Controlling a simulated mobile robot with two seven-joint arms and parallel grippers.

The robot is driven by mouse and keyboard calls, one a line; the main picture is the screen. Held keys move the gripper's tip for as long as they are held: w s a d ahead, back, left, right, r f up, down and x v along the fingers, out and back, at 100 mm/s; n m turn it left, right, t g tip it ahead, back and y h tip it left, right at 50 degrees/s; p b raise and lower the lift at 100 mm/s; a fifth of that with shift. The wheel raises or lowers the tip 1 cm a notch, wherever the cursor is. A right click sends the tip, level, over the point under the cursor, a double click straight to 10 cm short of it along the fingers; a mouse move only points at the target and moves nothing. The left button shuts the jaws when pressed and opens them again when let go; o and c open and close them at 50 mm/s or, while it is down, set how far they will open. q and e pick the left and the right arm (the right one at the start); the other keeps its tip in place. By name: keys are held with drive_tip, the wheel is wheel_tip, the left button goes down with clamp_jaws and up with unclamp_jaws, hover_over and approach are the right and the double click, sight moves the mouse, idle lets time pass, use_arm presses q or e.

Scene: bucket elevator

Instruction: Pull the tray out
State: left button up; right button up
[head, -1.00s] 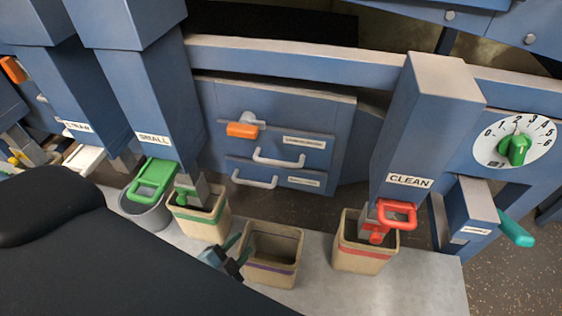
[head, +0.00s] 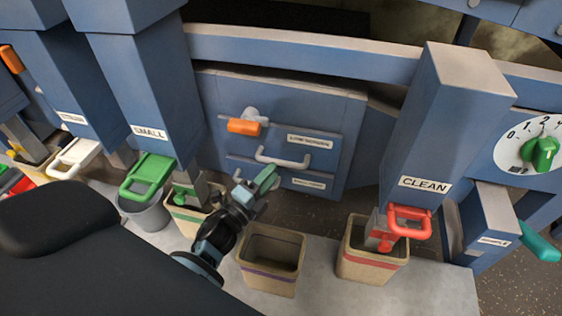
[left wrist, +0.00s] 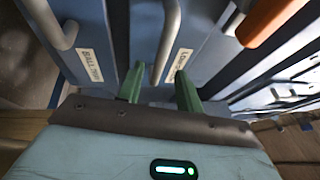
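The blue cabinet front holds two drawer-like trays with pale bar handles. In the left wrist view the gripper (left wrist: 158,88) has two green fingers spread apart. The upper handle (left wrist: 168,40) appears between them, with no clear contact. The lower handle (left wrist: 50,22) lies left of the fingers, beside a label that seems to read "BALL TRAY" (left wrist: 90,66). My right gripper is not in view.
An orange handle (head: 244,127) sits above the trays. An open tan bin (head: 272,258) stands right of my left gripper, and another bin (head: 372,252) is under the CLEAN chute (head: 425,150). A green-handled SMALL chute (head: 150,175) stands left.

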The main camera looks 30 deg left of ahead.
sight(281, 161)
use_arm(q)
drive_tip(key=shift+x, duration=2.7)
drive_tip(key=shift+c, duration=0.4)
clamp_jaws()
